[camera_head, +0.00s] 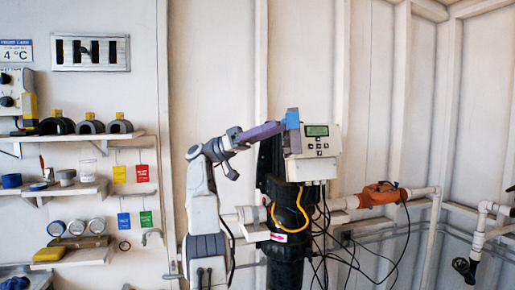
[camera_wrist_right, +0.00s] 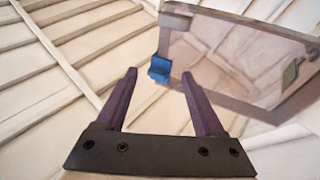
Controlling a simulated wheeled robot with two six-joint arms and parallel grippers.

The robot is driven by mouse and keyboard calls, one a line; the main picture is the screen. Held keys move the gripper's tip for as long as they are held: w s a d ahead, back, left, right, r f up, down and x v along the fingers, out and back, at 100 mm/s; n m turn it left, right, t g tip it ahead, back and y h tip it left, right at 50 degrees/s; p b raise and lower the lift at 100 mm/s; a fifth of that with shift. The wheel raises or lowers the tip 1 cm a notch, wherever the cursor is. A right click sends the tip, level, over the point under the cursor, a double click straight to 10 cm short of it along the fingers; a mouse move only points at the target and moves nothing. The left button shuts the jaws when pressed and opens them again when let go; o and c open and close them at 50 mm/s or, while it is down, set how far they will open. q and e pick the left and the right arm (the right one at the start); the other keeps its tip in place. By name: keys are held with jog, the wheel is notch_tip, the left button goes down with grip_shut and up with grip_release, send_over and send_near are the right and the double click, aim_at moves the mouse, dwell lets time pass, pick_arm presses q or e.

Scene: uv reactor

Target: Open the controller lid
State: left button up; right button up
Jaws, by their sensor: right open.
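The controller (camera_head: 324,148) is a pale box with a small green display and buttons, mounted above a black cylinder. A blue tab (camera_head: 292,119) sits at a grey upright edge on the controller's left side. In the right wrist view the lid (camera_wrist_right: 225,60) looks like a see-through panel with a grey-purple frame, and the blue tab (camera_wrist_right: 159,70) is at its left edge. My right gripper (camera_head: 282,126) has purple fingers and reaches in from the left, close to the tab. It is open (camera_wrist_right: 159,73), with the tab appearing between its fingertips. I cannot tell how far the lid stands open.
A black cylinder (camera_head: 285,235) with a yellow hose (camera_head: 290,224) and hanging black cables stands below the controller. An orange tool (camera_head: 380,194) sits on the pipe at right. Shelves (camera_head: 75,190) with jars and tags line the left wall. The space above the controller is clear.

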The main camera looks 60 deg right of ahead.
aim_at(288, 117)
jog(key=x, duration=0.4)
jog(key=r+b+x, duration=0.1)
jog(key=x, duration=0.3)
jog(key=shift+w+a+r, duration=0.1)
jog(key=shift+w, duration=0.15)
